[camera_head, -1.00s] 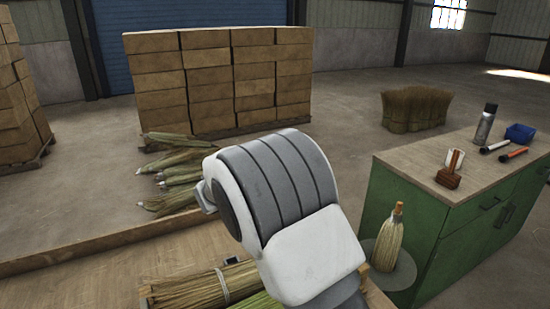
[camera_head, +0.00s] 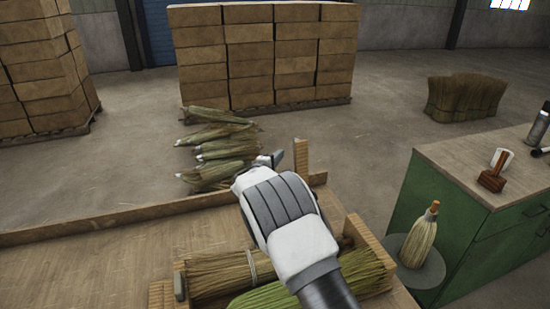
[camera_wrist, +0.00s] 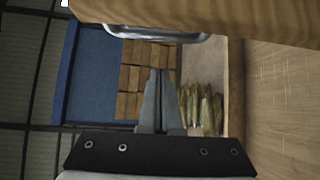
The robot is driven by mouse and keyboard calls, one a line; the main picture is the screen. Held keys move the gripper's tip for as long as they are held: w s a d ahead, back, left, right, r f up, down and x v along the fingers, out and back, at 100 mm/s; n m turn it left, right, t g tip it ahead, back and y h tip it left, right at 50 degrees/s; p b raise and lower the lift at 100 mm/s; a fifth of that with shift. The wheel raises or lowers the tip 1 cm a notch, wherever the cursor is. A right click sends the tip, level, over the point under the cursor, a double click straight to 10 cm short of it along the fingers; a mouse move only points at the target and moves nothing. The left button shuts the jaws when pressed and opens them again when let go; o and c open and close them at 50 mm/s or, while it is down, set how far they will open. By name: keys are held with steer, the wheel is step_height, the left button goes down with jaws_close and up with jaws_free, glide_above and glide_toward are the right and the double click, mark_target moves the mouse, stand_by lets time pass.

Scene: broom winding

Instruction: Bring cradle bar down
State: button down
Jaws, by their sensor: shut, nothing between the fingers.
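My gripper (camera_head: 277,158) is shut and empty above the workbench, beside an upright wooden bar (camera_head: 301,160) that appears to be the cradle bar. In the wrist view, the closed fingertips (camera_wrist: 159,74) point toward a metal handle (camera_wrist: 150,34) on a wooden piece (camera_wrist: 225,20), likely the same bar. The fingertips appear apart from the handle, though depth is hard to judge. The straw bundles (camera_head: 222,274) lie between slotted wooden supports (camera_head: 366,237) on the bench. My arm hides part of the bundles and the bar's lower end.
The wooden bench (camera_head: 95,270) has a raised back edge (camera_head: 120,219). A green cabinet (camera_head: 445,205) stands at right, with a broom head (camera_head: 421,238) on a round stand before it. Corn-straw bundles (camera_head: 222,150) lie on the floor behind, near stacked boxes (camera_head: 265,60).

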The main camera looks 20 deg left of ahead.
steer(key=d+p, duration=0.2)
steer(key=d, duration=0.1)
steer(key=shift+w+d+r, duration=0.1)
steer(key=shift+w, duration=0.3)
stand_by(0.3)
steer(key=shift+s+b, duration=0.15)
steer(key=shift+b, duration=0.15)
